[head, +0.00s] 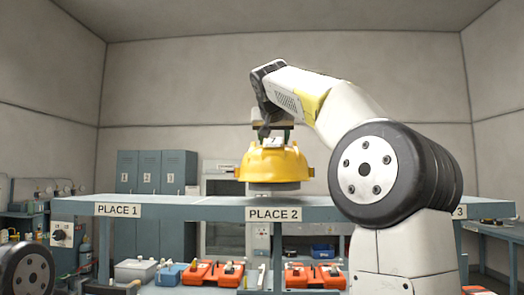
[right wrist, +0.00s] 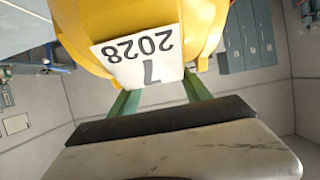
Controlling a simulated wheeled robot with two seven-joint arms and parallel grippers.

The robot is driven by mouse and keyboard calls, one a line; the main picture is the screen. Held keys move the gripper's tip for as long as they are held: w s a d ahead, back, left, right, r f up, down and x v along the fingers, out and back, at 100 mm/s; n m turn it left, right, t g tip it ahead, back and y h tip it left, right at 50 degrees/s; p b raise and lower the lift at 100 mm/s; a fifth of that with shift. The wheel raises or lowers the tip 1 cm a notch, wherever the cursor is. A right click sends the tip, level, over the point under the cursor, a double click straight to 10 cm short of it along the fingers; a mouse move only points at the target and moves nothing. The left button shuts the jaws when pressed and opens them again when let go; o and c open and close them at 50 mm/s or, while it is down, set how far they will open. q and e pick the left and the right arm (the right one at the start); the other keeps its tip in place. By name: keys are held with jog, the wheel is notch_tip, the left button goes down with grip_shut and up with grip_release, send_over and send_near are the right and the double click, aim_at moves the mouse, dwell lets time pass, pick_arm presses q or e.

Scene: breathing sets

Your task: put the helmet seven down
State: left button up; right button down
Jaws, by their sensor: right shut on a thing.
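The yellow helmet (head: 273,164) hangs upright from my right gripper (head: 271,136) over the shelf at the PLACE 2 label (head: 274,214). Its grey underside is at or just above the shelf top; I cannot tell whether they touch. In the right wrist view the helmet (right wrist: 88,28) carries a white tag (right wrist: 143,54) reading 2028 and 7, upside down. The green fingers are shut on the top of the helmet, partly hidden behind the tag. My left gripper is not in view; only part of my left arm shows at the lower left.
The blue-grey shelf (head: 185,206) also bears a PLACE 1 label (head: 118,210), with bare room there. My right arm covers much of its right part. Red cases (head: 213,273) and a blue box (head: 170,275) stand on a lower level. Grey lockers (head: 157,172) stand behind.

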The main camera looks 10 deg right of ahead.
aim_at(274, 148)
jog(key=shift+s+f, duration=0.1)
jog(key=shift+f, duration=1.6)
jog(key=shift+c, duration=2.4)
grip_release()
jog(key=shift+f, duration=0.15)
jog(key=shift+s+a+r, duration=0.15)
jog(key=shift+s+r, duration=0.1)
jog(key=v, duration=1.1)
jog(key=shift+s, duration=0.2)
